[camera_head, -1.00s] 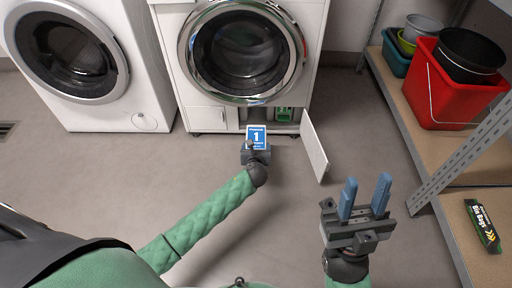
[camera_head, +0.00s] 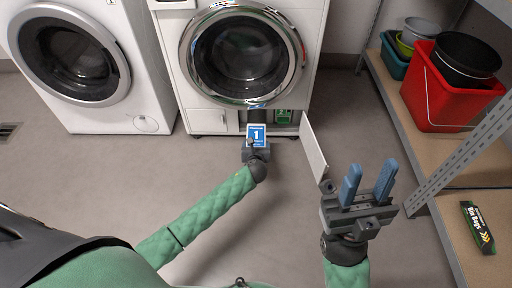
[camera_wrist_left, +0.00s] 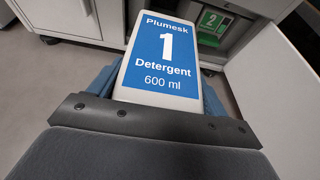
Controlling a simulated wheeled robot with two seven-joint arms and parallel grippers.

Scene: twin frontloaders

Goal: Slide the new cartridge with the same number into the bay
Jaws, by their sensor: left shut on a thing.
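My left gripper (camera_head: 256,147) is shut on a white cartridge with a blue label (camera_head: 257,134). In the left wrist view the cartridge (camera_wrist_left: 163,58) reads "Plumesk 1 Detergent 600 ml". It is held in front of the open bay (camera_head: 262,117) at the foot of the middle machine. A green cartridge numbered 2 (camera_wrist_left: 212,24) sits in the right side of the bay; it also shows in the head view (camera_head: 283,117). The left part of the bay is dark and partly hidden behind the held cartridge. My right gripper (camera_head: 369,182) is open and empty, over the floor at right.
The bay's white door (camera_head: 313,148) stands open to the right of the bay. A second washer (camera_head: 75,62) is at left. A shelf (camera_head: 415,118) at right holds a red bucket (camera_head: 437,90) and a bin-bags box (camera_head: 478,228). Floor in front is clear.

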